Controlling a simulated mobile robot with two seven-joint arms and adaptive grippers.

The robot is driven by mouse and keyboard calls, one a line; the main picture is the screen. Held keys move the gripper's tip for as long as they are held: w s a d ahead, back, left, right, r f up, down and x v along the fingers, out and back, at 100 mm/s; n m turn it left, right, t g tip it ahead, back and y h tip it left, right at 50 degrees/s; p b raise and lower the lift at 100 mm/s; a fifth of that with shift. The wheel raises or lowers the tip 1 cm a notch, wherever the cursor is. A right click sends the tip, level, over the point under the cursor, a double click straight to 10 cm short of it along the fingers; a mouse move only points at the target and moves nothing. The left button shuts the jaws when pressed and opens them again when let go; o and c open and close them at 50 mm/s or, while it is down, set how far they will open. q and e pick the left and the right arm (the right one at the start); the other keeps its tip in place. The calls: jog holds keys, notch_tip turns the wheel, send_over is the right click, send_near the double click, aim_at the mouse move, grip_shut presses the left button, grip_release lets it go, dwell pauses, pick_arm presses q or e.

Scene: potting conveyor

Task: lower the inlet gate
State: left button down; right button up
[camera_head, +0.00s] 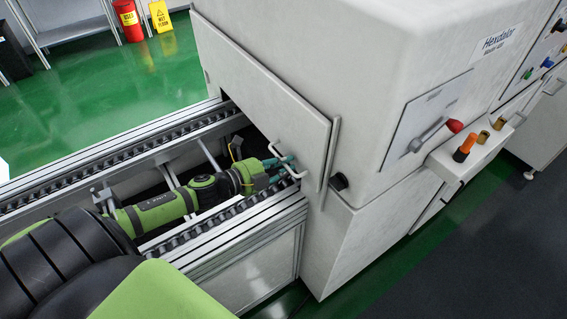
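The inlet gate (262,98) is a flat light-grey panel on the conveyor side of the white machine. Its lower edge stands above the conveyor, with a dark gap showing beneath part of it. A pale bar handle (299,175) sits low on the gate near its right corner. My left gripper (281,168) is at this handle, its teal fingers beside or around the bar. Whether the fingers are closed on the bar cannot be made out. My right gripper is not in view.
The conveyor (128,151) runs under my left arm into the machine (371,62), with metal rails on both sides. A fire extinguisher (129,20) and yellow sign (160,16) stand far back.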

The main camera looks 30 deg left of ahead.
aim_at(283, 200)
pick_arm(q)
notch_tip(283, 200, down, 12)
jog(key=b, duration=0.9)
jog(key=shift+f+b, duration=0.3)
jog(key=shift+f, duration=0.1)
jog(key=shift+s+f, duration=0.3)
jog(key=shift+s, duration=0.05)
jog(key=c, duration=1.2)
grip_release()
jog(key=shift+w+f, duration=0.1)
jog(key=shift+w, duration=0.15)
